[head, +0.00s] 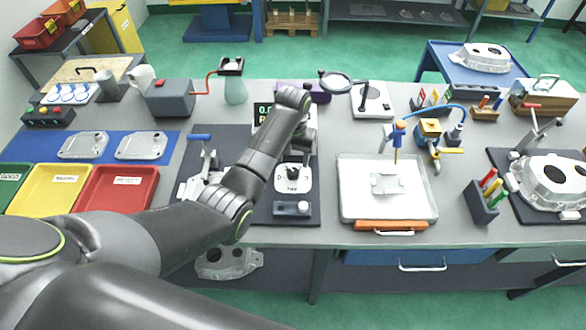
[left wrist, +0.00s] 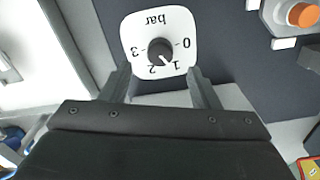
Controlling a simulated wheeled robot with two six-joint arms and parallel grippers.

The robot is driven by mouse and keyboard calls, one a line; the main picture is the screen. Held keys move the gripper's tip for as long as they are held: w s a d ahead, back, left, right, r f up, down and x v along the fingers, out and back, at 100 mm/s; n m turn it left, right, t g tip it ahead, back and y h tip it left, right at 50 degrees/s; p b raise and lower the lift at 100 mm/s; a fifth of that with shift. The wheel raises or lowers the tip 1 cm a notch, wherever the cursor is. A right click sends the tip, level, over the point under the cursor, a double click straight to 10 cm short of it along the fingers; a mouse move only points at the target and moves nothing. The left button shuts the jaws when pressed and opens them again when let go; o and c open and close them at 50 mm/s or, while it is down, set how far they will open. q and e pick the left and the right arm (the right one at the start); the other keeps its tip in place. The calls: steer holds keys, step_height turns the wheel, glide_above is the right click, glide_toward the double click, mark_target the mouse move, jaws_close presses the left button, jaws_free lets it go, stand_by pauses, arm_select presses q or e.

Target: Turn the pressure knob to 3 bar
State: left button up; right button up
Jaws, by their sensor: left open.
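The pressure dial is a white square plate (left wrist: 136,28) marked 0, 1, 2, 3 and bar, with a round black knob (left wrist: 160,51) at its middle. In the left wrist view the knob's white pointer line points between 1 and 2, nearer 1. In the head view the dial plate (head: 293,186) lies on a dark mat, below my left wrist. My left gripper (left wrist: 158,71) is open and empty. Its two fingers stand apart at either side of the dial's lower edge, with the knob ahead between them. My right gripper is in neither view.
A green-digit display (head: 264,112) stands behind the dial, partly hidden by my arm. A metal tray (head: 346,205) lies to the right.

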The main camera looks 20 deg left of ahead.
mark_target(293, 171)
arm_select(q)
step_height(293, 171, down, 6)
steer(key=shift+r, duration=0.1)
stand_by(0.4)
steer(key=c, duration=1)
